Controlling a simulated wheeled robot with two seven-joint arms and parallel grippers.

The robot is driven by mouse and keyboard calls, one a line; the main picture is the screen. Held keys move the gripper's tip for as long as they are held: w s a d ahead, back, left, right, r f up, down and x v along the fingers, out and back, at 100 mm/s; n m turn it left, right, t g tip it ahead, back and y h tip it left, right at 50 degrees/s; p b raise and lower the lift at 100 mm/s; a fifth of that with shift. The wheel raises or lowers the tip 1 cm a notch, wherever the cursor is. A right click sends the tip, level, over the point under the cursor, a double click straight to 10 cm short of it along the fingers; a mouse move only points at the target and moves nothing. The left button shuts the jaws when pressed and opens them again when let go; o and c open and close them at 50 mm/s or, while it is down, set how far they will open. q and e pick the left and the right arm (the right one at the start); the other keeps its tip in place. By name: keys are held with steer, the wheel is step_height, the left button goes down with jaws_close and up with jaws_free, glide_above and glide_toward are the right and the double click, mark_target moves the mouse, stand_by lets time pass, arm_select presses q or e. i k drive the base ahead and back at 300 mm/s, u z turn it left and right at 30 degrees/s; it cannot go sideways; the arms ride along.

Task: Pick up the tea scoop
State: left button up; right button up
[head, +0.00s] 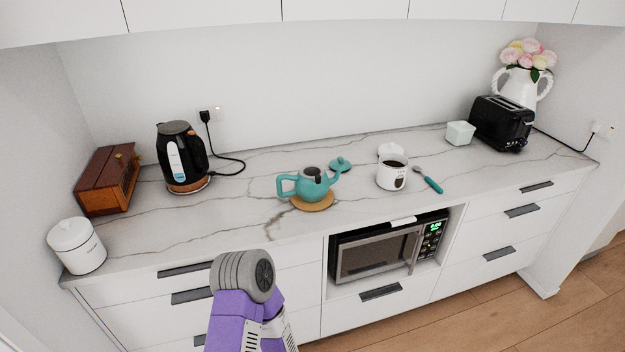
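The tea scoop (432,183) lies on the marble counter, with a teal handle pointing toward the front right and its small head toward the back left. It is just right of an open white canister (392,181) with dark contents, and apart from it. A white lid (391,149) shows behind the canister. Neither of my grippers is in view. Only a purple and grey part of one of my arms shows at the bottom, in front of the counter, well away from the scoop.
A teal teapot (311,187) without its lid sits on a round cork mat (312,207). Its teal lid (340,164) lies behind it. A black kettle (182,155) and wooden box (107,180) stand left. A toaster (501,123) and pale green container (460,133) stand right. Counter around the scoop is clear rightward.

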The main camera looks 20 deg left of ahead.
mark_target(417, 168)
steer(key=z, duration=0.4)
steer(key=k, duration=0.55)
steer(key=z, duration=0.95)
steer(key=k, duration=0.7)
steer(key=z, duration=0.4)
steer(key=i, duration=1.8)
steer(key=u, duration=1)
steer(key=i, duration=1.55)
steer(key=u, duration=1.2)
